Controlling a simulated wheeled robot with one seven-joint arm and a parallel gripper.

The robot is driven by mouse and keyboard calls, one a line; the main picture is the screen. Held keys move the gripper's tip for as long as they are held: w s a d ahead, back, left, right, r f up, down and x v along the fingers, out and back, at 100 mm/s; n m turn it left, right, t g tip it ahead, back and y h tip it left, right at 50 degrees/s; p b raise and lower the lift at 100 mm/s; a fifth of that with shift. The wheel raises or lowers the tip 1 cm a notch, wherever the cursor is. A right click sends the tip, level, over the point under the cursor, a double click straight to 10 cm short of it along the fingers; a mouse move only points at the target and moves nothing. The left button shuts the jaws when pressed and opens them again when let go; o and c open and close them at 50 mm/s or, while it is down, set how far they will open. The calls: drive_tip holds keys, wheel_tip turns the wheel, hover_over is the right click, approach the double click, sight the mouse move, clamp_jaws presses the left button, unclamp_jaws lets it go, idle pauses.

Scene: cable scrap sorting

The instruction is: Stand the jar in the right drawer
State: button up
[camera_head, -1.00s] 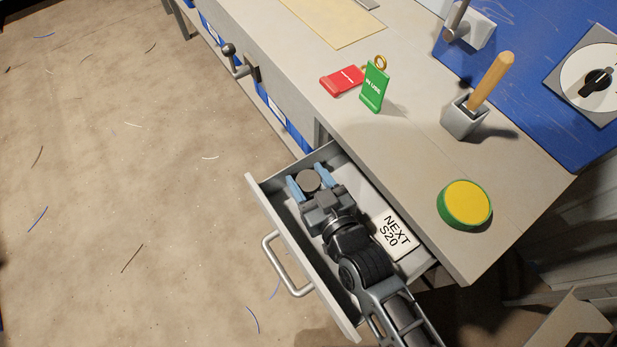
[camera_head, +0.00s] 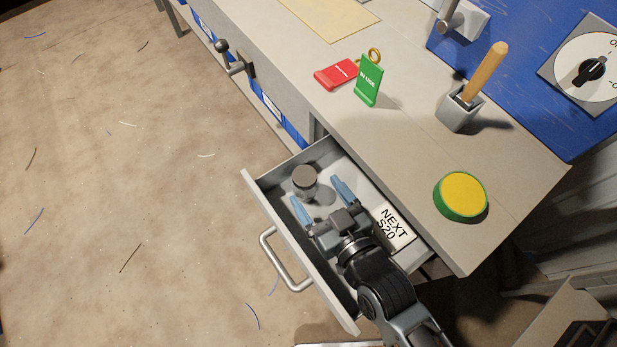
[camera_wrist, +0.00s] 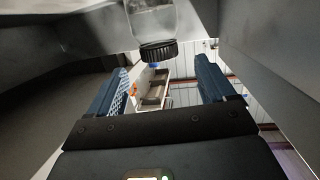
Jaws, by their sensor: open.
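The jar (camera_head: 305,184), clear with a dark lid, stands upright inside the open drawer (camera_head: 300,248), towards its back left corner. In the wrist view the jar (camera_wrist: 152,22) shows at the top with its black ribbed lid, ahead of the fingers and apart from them. My gripper (camera_head: 322,198) is inside the drawer, open and empty, with its blue fingers short of the jar. The blue fingers also show in the wrist view (camera_wrist: 163,85), spread wide with nothing between them.
A white card marked NEXT S20 (camera_head: 391,228) lies in the drawer, right of my gripper. On the bench (camera_head: 430,165) are a yellow-green button (camera_head: 461,196), a green tag (camera_head: 369,80), a red tag (camera_head: 335,74) and a wooden-handled tool (camera_head: 484,75) in a holder.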

drive_tip(key=v, duration=0.6)
drive_tip(key=shift+r, duration=0.1)
idle(0.3)
